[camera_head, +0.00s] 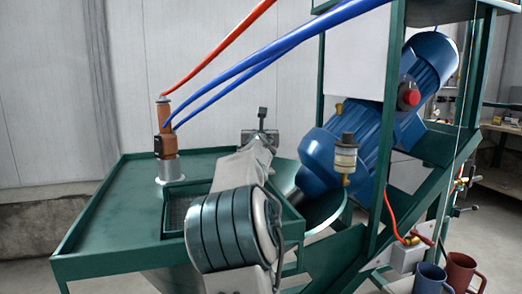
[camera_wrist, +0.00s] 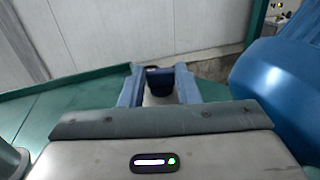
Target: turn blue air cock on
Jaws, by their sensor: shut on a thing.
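My gripper (camera_wrist: 160,78) shows at the top middle of the wrist view, its two blue-grey fingers apart with a small dark and grey part (camera_wrist: 160,88) between them. In the head view my arm reaches away over the green table, and my gripper (camera_head: 260,138) is mostly hidden behind my own links. A dark upright piece (camera_head: 262,114) stands up at that spot; I cannot tell whether it is the held part. I cannot make out a blue air cock for certain. Small valves with fittings (camera_head: 459,184) show on the frame at the right.
The green tray table (camera_head: 110,245) holds a brown and silver device (camera_head: 166,140) with one red and two blue hoses. A large blue motor (camera_head: 345,145) is close right of my arm. Green frame posts, a red hose (camera_head: 390,210) and two mugs (camera_head: 430,277) are at the right.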

